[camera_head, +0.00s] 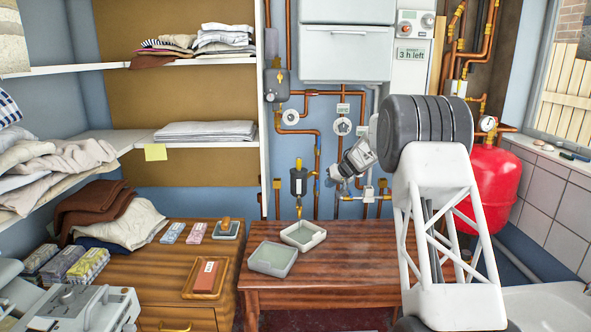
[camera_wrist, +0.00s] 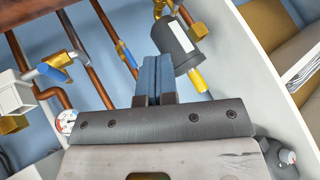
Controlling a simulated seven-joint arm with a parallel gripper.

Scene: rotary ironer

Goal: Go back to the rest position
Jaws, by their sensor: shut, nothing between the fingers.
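My gripper (camera_head: 332,177) is in the air in front of the blue wall with the copper pipes, above the back of the red-brown wooden table. In the wrist view its two blue fingers (camera_wrist: 158,78) are pressed together with nothing between them. A black cylinder with a pale label and a brass tip (camera_head: 298,182) hangs on the wall just left of my gripper. It also shows just beyond the fingertips in the wrist view (camera_wrist: 178,48). I cannot tell whether they touch.
The red-brown table (camera_head: 330,280) bears two shallow trays (camera_head: 303,236) (camera_head: 272,259). A red tank (camera_head: 492,185) stands behind my arm at right. Shelves with folded cloth (camera_head: 205,131) fill the left. A grey machine (camera_head: 80,308) is at bottom left. Air above the table's front is clear.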

